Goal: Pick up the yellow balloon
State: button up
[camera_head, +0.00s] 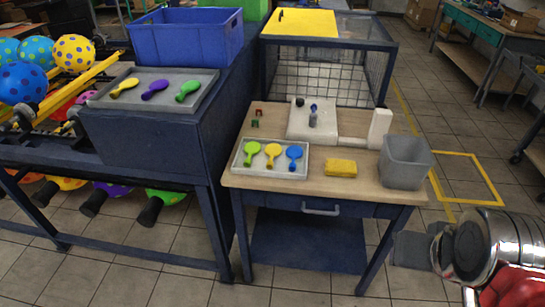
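A flat yellow balloon (273,154) lies in a light grey tray (271,174) on the wooden-topped table, between a green balloon (252,150) and a blue balloon (294,156). Another flat yellow balloon (124,87) lies in a second grey tray (150,102) on the dark blue bench at left, beside a purple balloon (156,89) and a green balloon (188,90). My gripper (411,249) shows as a dark grey block at the end of my silver arm at lower right, well apart from both trays. Its fingers are not clear.
A yellow sponge (341,168) and a grey bin (405,163) stand on the table's right side. A white block with small items (315,121) is behind. A blue crate (186,37) stands on the bench. The floor at right is open.

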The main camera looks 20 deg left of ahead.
aim_at(272, 154)
jog(key=k, duration=1.25)
jog(key=u, duration=0.4)
jog(key=i, duration=0.85)
jog(key=u, duration=0.85)
jog(key=i, duration=1.4)
jog(key=u, duration=0.15)
